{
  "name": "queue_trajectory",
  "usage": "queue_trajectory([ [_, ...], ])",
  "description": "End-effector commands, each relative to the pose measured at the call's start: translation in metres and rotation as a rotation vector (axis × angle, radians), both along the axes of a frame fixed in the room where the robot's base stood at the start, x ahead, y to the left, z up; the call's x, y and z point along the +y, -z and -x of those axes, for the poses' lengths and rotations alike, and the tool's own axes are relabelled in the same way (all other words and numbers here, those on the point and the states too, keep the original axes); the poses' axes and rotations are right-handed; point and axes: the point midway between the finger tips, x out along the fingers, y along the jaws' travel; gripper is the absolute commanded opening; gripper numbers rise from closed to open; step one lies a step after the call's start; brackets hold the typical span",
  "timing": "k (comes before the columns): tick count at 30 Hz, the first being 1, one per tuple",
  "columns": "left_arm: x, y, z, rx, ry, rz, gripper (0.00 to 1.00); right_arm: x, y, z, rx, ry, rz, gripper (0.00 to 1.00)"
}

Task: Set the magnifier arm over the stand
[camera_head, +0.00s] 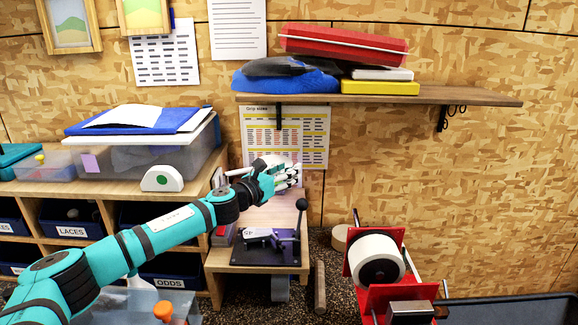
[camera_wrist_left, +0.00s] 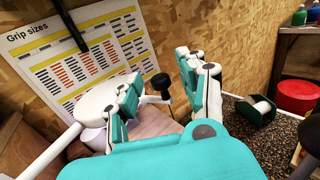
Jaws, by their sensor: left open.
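My left gripper (camera_head: 286,178) is over the small wooden bench and open; its spread fingers also show in the left wrist view (camera_wrist_left: 160,92). The white magnifier arm (camera_wrist_left: 48,152) comes in from the lower left in the wrist view and ends in a rounded white head (camera_wrist_left: 96,102). That head is beside and partly behind the left finger; I cannot tell whether they touch. In the head view the magnifier is mostly hidden by my gripper. The stand (camera_head: 262,240), dark with purple parts and a black ball-topped lever (camera_head: 300,205), sits on the bench below my gripper.
A wall shelf (camera_head: 470,96) with cases is above right. A grip-size chart (camera_head: 312,140) hangs behind my gripper. A clear bin (camera_head: 120,160) stands on the left cubby unit. A red-framed roll holder (camera_head: 378,262) stands at right.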

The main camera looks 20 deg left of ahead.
Motion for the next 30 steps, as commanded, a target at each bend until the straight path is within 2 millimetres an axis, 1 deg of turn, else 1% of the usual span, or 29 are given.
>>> queue_trajectory([
  [3, -0.0043, -0.0003, -0.0091, 0.000, 0.001, 0.001, 0.41, 0.0028, -0.0024, 0.0022, 0.004, 0.002, -0.003, 0.40],
  [6, -0.0050, 0.0002, -0.0128, 0.001, 0.000, 0.000, 0.41, 0.0052, -0.0026, 0.0049, 0.007, 0.002, -0.006, 0.40],
  [14, -0.0057, 0.0004, -0.0138, 0.000, 0.000, 0.000, 0.41, 0.0070, -0.0022, 0.0096, 0.015, 0.003, -0.007, 0.40],
  [15, -0.0056, 0.0004, -0.0138, 0.000, 0.000, 0.000, 0.40, 0.0069, -0.0022, 0.0100, 0.016, 0.003, -0.007, 0.40],
  [24, -0.0055, 0.0005, -0.0136, 0.001, 0.000, 0.000, 0.01, 0.0033, -0.0021, 0.0104, 0.017, 0.003, -0.003, 0.40],
  [30, -0.0053, 0.0007, -0.0136, 0.001, 0.000, 0.000, 0.00, 0.0010, -0.0022, 0.0103, 0.016, 0.001, -0.001, 0.40],
])
